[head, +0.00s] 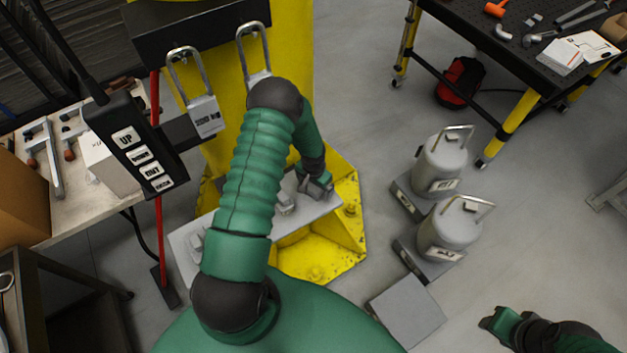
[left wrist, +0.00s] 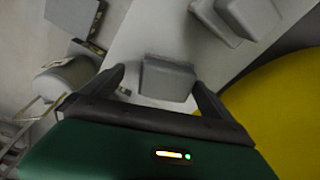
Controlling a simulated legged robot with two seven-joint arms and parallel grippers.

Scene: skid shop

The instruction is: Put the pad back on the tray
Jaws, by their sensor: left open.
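My left gripper (head: 318,190) is at the right end of a light grey tray (head: 235,222) in front of the yellow post. In the left wrist view my left gripper (left wrist: 162,90) is open, with one finger on each side of a small grey pad (left wrist: 166,78). The pad is at the tray (left wrist: 150,28); whether it rests fully on it I cannot tell. Other grey pads sit on the tray, one near its middle (head: 285,200); they also show in the wrist view (left wrist: 248,16). My right gripper (head: 492,322) is low at the right, its jaws unclear.
Two grey canisters with handles (head: 440,165) (head: 450,232) stand on the floor to the right. A flat grey block (head: 407,310) lies nearer. A hanging pendant control (head: 130,145) and padlocks (head: 205,115) are at the left. A dark workbench (head: 520,60) stands at the back right.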

